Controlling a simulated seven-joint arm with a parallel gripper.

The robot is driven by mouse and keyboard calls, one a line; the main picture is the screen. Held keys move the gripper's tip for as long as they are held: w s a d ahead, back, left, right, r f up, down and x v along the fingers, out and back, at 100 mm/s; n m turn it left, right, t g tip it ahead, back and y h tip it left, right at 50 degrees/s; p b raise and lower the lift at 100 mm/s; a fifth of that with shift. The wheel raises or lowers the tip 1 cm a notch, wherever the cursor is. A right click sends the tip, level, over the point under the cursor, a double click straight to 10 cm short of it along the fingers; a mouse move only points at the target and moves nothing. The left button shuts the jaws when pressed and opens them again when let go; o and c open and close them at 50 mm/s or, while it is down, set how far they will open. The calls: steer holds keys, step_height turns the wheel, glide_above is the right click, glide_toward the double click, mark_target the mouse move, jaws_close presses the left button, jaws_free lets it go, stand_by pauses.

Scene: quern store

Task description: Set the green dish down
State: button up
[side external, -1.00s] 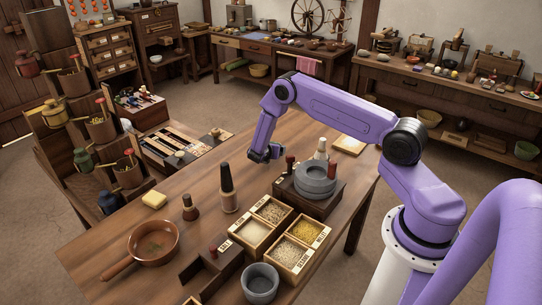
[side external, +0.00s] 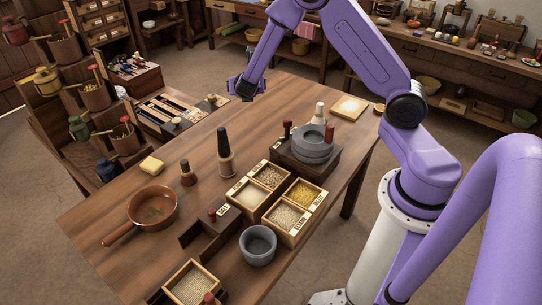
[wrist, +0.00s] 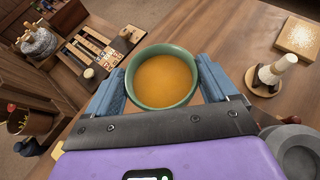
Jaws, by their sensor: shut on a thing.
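The green dish (wrist: 139,96) shows in the wrist view, round and filled with something smooth and orange. My gripper (side external: 240,97) has its blue jaws on either side of the dish, shut on it. In the wrist view the dish looks level, with the wooden tabletop (wrist: 222,45) behind it. In the side view my gripper is by the table's far left edge, and I cannot make out the dish there. How high the dish is above the wood is not clear.
The grey quern (side external: 313,144), a pale-topped peg (wrist: 275,73) and a square board of pale grains (wrist: 297,37) stand to the right. A grain box (side external: 303,193), dark bottle (side external: 225,158) and brown pan (side external: 153,205) stand nearer. The far tabletop is mostly clear.

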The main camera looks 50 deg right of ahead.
steer(key=s+a+r+n+t+y, duration=0.3)
steer(key=s+a+r+n+y, duration=0.25)
steer(key=s+a+r, duration=0.6)
steer(key=d+f+m+g+h, duration=0.3)
steer(key=d+m+h, duration=0.1)
steer(key=d, duration=0.3)
steer(key=d+f+m+g+h, duration=0.3)
steer(key=d+m, duration=0.2)
steer(key=d, duration=0.2)
steer(key=s+f+m+g+y, duration=0.35)
steer(key=f+m+g, duration=0.55)
steer(key=m+g, duration=0.65)
steer(key=w+a+f+m+t+y, duration=0.1)
steer(key=w+a+f+m+y, duration=0.25)
steer(key=m+y, duration=0.5)
steer(key=w+a+f+m+t+y, duration=0.1)
steer(key=w+a+f+m+y, duration=0.2)
steer(key=m+y, duration=0.55)
steer(key=w+d+f+m+t+y, duration=0.1)
steer(key=w+d+m+t, duration=0.2)
steer(key=w+m+t, duration=1.05)
steer(key=shift+m, duration=0.35)
step_height(320, 180, down, 5)
steer(key=shift+r, duration=0.1)
steer(key=shift+f, duration=2.65)
